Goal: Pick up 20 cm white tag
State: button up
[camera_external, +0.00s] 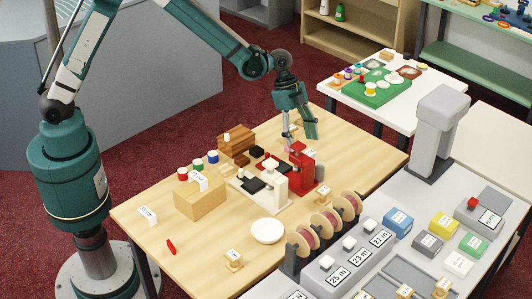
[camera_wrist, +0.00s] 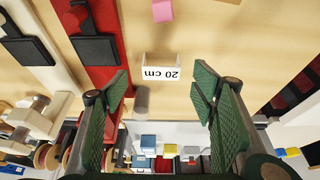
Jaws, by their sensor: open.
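The white tag (camera_wrist: 162,67) marked "20 cm" stands on the wooden table in the wrist view, its lettering upside down. It lies between and beyond my fingertips, and neither finger touches it. My gripper (camera_wrist: 160,82) is open and empty, with a green finger on each side. In the external view my gripper (camera_external: 300,136) hangs pointing down over the far part of the table, near the red device (camera_external: 302,168). A small white tag (camera_external: 311,153) shows beside that device under the gripper; its lettering is too small to read there.
A pink block (camera_wrist: 162,10) lies near the tag. The red device (camera_wrist: 98,50) and a cream device (camera_wrist: 25,55) stand to the left in the wrist view. Ribbon spools (camera_external: 323,222), a white dish (camera_external: 267,231) and a wooden box (camera_external: 200,201) stand nearer. Bare table lies right of the tag.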

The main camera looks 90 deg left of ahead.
jog(key=shift+d+f, duration=0.1)
jog(key=shift+f, duration=0.15)
jog(key=shift+w+f, duration=0.1)
jog(key=shift+b+x, duration=0.5)
jog(key=shift+x, duration=2)
jog(key=c, duration=0.8)
